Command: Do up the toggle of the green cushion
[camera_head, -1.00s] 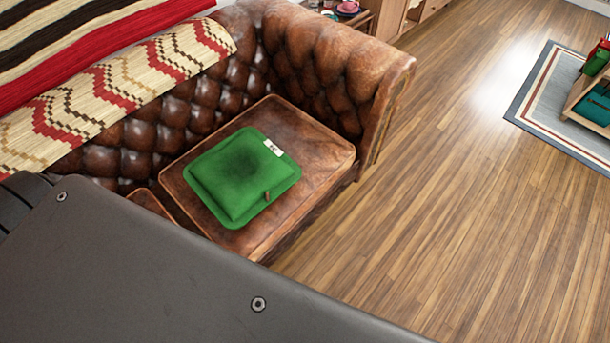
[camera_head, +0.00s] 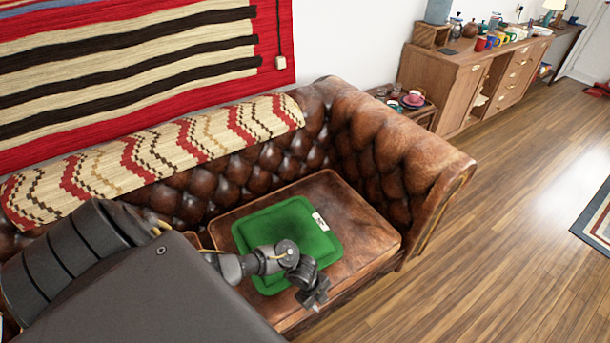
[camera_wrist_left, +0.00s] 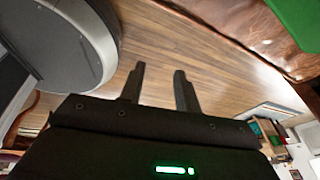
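The green cushion (camera_head: 262,226) lies flat on the brown leather seat of the sofa, with a white label (camera_head: 320,222) near its right corner. My left arm crosses in front of the cushion and hides part of it; its toggle does not show. My left gripper (camera_head: 315,294) hangs by the cushion's near right edge in the head view. In the left wrist view my left gripper (camera_wrist_left: 158,78) is open, its two fingers apart with nothing between them. A green corner of the cushion (camera_wrist_left: 300,20) shows there at the top right. My right gripper is out of view.
The sofa's right armrest (camera_head: 405,150) rises beside the seat, and its tufted back (camera_head: 255,170) stands behind. A side table with dishes (camera_head: 412,102) and a wooden sideboard (camera_head: 463,90) stand beyond. The wooden floor (camera_head: 490,240) at the right is open.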

